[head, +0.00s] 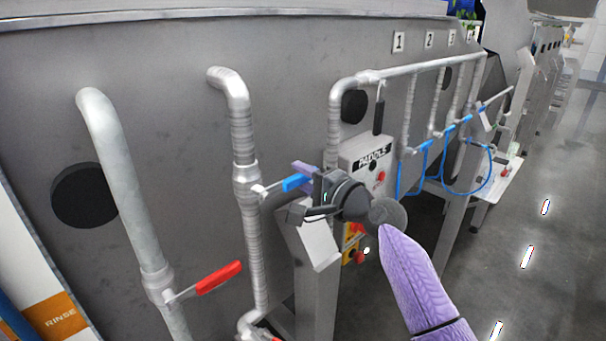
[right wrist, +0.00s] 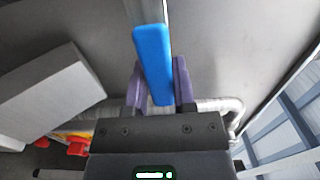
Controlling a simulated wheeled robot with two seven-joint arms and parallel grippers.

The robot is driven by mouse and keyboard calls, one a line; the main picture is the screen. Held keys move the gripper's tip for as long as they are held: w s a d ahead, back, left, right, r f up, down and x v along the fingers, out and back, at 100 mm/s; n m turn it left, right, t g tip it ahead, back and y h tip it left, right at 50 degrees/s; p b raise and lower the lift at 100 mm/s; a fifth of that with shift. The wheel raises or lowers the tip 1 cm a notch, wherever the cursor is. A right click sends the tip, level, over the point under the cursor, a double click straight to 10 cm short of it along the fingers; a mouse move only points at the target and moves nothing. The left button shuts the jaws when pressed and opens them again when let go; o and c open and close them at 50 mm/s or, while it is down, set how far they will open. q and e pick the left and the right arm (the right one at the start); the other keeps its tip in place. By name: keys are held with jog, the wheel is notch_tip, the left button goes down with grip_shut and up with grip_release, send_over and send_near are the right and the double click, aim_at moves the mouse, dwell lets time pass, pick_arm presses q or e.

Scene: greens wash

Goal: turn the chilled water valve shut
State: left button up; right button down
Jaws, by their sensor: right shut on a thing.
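The valve with a blue lever (head: 296,183) sits on the middle vertical pipe (head: 245,181), left of centre in the head view. The lever sticks out to the right from the pipe. My right gripper (head: 303,176) comes in from the right with its purple fingers at the lever. In the right wrist view, the blue lever (right wrist: 153,62) lies between the two fingers (right wrist: 158,88), which are shut on it. The lever's far end is partly hidden by my gripper.
A red-handled valve (head: 215,279) is on the left pipe (head: 124,190). A paddle control box (head: 367,160) with a red button stands behind my right gripper. A black-handled valve (head: 379,115) and blue hoses (head: 424,160) are farther right. Floor at right is clear.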

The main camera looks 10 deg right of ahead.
jog(key=shift+f, duration=0.15)
jog(key=shift+c, duration=2.2)
grip_release()
